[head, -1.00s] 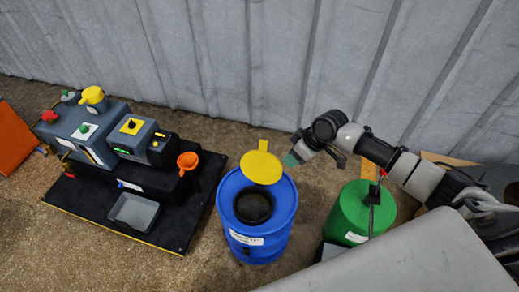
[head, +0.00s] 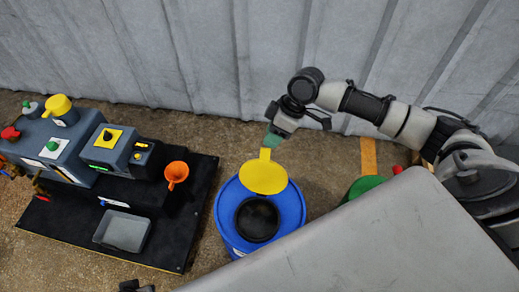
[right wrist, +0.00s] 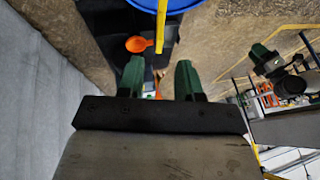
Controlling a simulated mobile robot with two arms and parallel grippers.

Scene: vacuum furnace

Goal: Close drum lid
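The blue drum (head: 228,235) stands on the floor with its round dark opening (head: 257,219) showing. Its yellow lid (head: 263,176) stands open, raised at the far side of the opening, with a narrow tab pointing up. My right gripper (head: 272,140) is just above and behind the tab. In the right wrist view its green fingers (right wrist: 159,80) are apart and empty. The lid shows there edge-on (right wrist: 160,28), ahead of the gap, below the drum's blue rim (right wrist: 172,5). A dark part with a green tip (right wrist: 258,52), apparently my left gripper, is at the right; its opening is unclear.
A black platform (head: 70,232) with the grey furnace unit, orange funnel (head: 176,173) and grey tray (head: 122,231) stands left of the drum. A green drum (head: 366,186) is at the right, partly hidden. A corrugated wall (head: 240,60) closes off the back.

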